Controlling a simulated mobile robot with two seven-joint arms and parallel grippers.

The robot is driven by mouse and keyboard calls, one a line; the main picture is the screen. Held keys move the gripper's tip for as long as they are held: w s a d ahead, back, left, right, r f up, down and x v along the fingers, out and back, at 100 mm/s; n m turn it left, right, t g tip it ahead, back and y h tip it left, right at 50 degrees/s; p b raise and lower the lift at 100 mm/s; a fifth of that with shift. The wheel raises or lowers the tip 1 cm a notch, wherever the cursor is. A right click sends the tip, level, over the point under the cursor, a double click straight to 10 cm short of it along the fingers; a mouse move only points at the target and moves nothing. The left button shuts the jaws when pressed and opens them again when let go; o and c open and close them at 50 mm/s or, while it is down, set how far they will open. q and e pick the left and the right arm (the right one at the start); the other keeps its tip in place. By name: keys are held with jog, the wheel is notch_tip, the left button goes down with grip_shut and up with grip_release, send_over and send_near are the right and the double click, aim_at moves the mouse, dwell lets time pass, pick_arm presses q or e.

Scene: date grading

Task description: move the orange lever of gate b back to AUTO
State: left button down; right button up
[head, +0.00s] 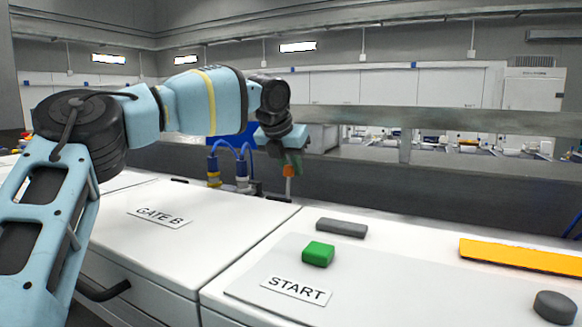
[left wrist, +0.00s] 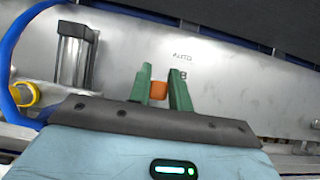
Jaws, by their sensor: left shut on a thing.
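The orange lever (left wrist: 158,90) shows in the left wrist view between the green fingers of my left gripper (left wrist: 160,82). The fingers are shut on it. The AUTO marking (left wrist: 182,56) and a letter B are on the grey metal panel just beyond the fingertips. In the head view my left arm reaches in from the left, and its gripper (head: 289,160) points down at the orange lever (head: 289,171) behind the white GATE B cabinet (head: 185,262). Most of the lever is hidden by the fingers, so its exact setting cannot be told. My right gripper is in neither view.
Blue hoses (head: 228,147) and fittings stand left of the lever; a hose (left wrist: 10,50) and a metal cylinder (left wrist: 76,55) show in the left wrist view. A green START button (head: 318,253), grey blocks and an orange bar (head: 520,256) lie on the right cabinet.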

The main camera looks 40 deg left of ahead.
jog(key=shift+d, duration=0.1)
pick_arm(q)
jog(key=c, duration=1.3)
grip_release()
jog(key=shift+v, duration=3.9)
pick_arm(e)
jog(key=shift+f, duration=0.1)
